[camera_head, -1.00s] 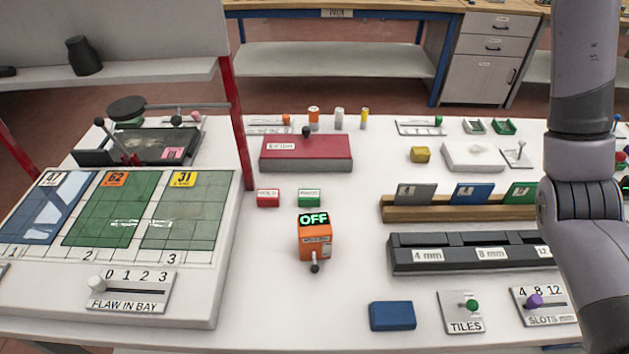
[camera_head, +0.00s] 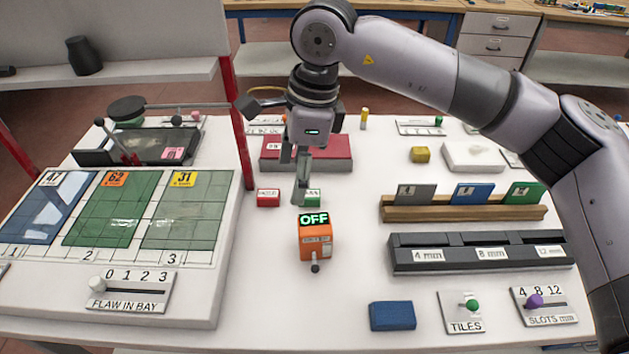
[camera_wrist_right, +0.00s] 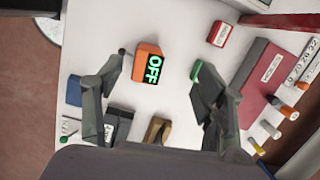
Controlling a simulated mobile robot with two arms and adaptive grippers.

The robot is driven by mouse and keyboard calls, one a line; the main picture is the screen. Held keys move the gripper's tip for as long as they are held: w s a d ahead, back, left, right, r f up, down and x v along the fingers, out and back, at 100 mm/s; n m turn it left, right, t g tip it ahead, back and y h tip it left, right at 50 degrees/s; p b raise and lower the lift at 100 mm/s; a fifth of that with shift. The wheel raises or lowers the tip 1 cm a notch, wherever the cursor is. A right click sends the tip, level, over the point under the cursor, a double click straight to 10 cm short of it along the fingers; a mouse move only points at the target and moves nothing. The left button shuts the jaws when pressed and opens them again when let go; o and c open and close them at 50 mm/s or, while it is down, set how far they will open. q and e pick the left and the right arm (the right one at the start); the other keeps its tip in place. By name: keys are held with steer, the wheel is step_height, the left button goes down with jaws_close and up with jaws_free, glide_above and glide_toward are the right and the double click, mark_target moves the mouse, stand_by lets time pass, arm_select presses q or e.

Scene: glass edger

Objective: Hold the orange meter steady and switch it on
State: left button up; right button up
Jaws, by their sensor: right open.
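The orange meter (camera_head: 316,241) stands on the white table with its top display reading OFF in green. A small dark-tipped lever (camera_head: 315,268) sticks out from its front. My right gripper (camera_head: 301,190) is open and empty, pointing down above and just behind the meter in the head view. In the right wrist view the meter (camera_wrist_right: 147,64) shows between and beyond the two spread fingers (camera_wrist_right: 158,85), apart from both. My left gripper is in neither view.
A red block (camera_head: 268,198) and a green block (camera_head: 313,195) lie behind the meter, the green one partly hidden by my finger. A blue block (camera_head: 392,316) lies front right. The bay board (camera_head: 228,215) is left, a black slotted rack (camera_head: 480,265) right. Table around the meter's front is clear.

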mark_target(315, 224)
steer(key=d+f, duration=0.1)
steer(key=f, duration=0.3)
steer(key=d+f+h, duration=0.1)
steer(key=f, duration=0.4)
steer(key=d+f+h, duration=0.1)
steer(key=f, duration=0.4)
steer(key=shift+s+f, duration=0.2)
steer(key=shift+s, duration=0.05)
steer(key=shift+c, duration=0.2)
steer(key=c, duration=1.4)
